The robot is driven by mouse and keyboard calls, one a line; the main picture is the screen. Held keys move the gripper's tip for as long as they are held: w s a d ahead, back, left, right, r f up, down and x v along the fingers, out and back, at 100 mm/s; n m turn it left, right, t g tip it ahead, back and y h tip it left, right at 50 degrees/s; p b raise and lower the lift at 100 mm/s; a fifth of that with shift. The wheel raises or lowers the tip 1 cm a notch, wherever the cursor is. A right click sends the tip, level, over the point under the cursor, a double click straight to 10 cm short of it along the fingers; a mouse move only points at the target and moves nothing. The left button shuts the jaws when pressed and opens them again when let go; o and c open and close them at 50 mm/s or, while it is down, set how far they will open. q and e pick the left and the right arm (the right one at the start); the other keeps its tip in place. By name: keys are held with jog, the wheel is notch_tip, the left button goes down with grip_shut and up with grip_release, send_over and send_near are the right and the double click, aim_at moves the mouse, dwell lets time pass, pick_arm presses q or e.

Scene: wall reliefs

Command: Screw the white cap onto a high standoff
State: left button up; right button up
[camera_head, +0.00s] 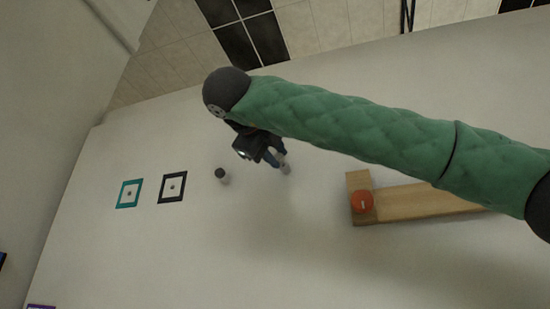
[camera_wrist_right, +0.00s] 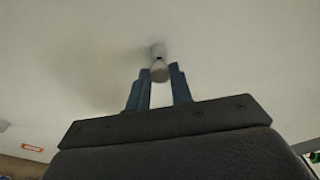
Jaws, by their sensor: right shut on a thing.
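My right gripper (camera_head: 277,161) is close to the pale wall, its blue fingers shut on the white cap (camera_head: 285,168). In the wrist view, the right gripper (camera_wrist_right: 160,78) has the cap (camera_wrist_right: 160,73) between its fingertips. A pale grey standoff (camera_wrist_right: 158,50) stands out from the wall directly behind the cap, in line with it. The cap looks to be at or on the standoff's end; I cannot tell how far it is threaded. A second standoff with a dark top (camera_head: 220,174) is to the left in the head view. My left gripper is not in view.
A wooden block (camera_head: 410,203) with a round orange-red knob (camera_head: 362,202) is on the wall to the right. A black square frame (camera_head: 172,187) and a teal square frame (camera_head: 129,194) are at the left. The wall below the gripper is bare.

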jog(key=shift+x, duration=0.8)
dwell(0.4)
jog(key=o, duration=1)
jog(key=shift+w, duration=0.1)
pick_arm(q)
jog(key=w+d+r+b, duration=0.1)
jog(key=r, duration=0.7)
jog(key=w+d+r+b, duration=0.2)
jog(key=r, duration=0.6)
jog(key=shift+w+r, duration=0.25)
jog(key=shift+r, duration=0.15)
pick_arm(e)
jog(key=shift+v, duration=3.95)
